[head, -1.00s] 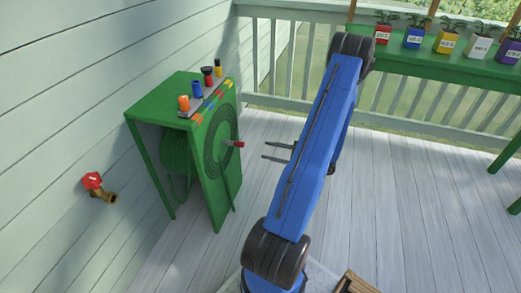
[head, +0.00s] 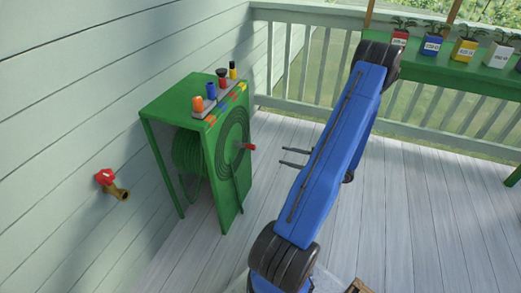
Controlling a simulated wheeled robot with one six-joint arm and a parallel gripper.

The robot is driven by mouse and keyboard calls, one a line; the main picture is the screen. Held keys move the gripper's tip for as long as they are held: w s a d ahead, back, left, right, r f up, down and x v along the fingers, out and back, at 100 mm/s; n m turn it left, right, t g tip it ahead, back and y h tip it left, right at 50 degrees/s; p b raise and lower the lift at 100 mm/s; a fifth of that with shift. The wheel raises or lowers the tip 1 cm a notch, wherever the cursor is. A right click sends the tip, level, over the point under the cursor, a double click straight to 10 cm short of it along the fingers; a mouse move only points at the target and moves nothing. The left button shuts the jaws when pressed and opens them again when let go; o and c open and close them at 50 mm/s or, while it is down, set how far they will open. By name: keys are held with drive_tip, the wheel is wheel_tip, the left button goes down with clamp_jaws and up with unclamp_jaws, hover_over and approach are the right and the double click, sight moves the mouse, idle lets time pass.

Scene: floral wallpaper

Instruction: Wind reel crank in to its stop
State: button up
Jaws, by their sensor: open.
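The hose reel is a green cabinet (head: 229,190) standing by the left wall, with a coiled green hose (head: 187,152) inside its open side. Its front panel carries dark spiral rings. The crank has a red handle (head: 249,147) that sticks out from the front panel towards the right. My gripper (head: 282,156) is open and empty, with its two thin fingers pointing left at the crank handle. A gap of bare floor shows between the fingertips and the handle. My blue arm hides the gripper's base.
A tray (head: 218,108) with several coloured nozzles sits on top of the cabinet. A red-handled tap (head: 107,179) juts from the left wall. A green bench (head: 455,72) with potted plants stands at the back right. Floor right of my arm is clear.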

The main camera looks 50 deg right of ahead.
sight(255, 148)
drive_tip(key=w+a+n, duration=0.2)
drive_tip(key=w+n, duration=0.3)
drive_tip(key=n, duration=0.3)
drive_tip(key=w+a+n, duration=0.2)
drive_tip(key=w+n, duration=0.3)
drive_tip(key=n, duration=0.4)
drive_tip(key=w+a+n, duration=0.2)
drive_tip(key=w+n, duration=0.3)
drive_tip(key=n, duration=0.3)
drive_tip(key=shift+w+a+r+n, duration=0.15)
drive_tip(key=shift+a+r+n, duration=0.05)
drive_tip(key=shift+a+n, duration=0.1)
drive_tip(key=shift+d, duration=0.1)
clamp_jaws()
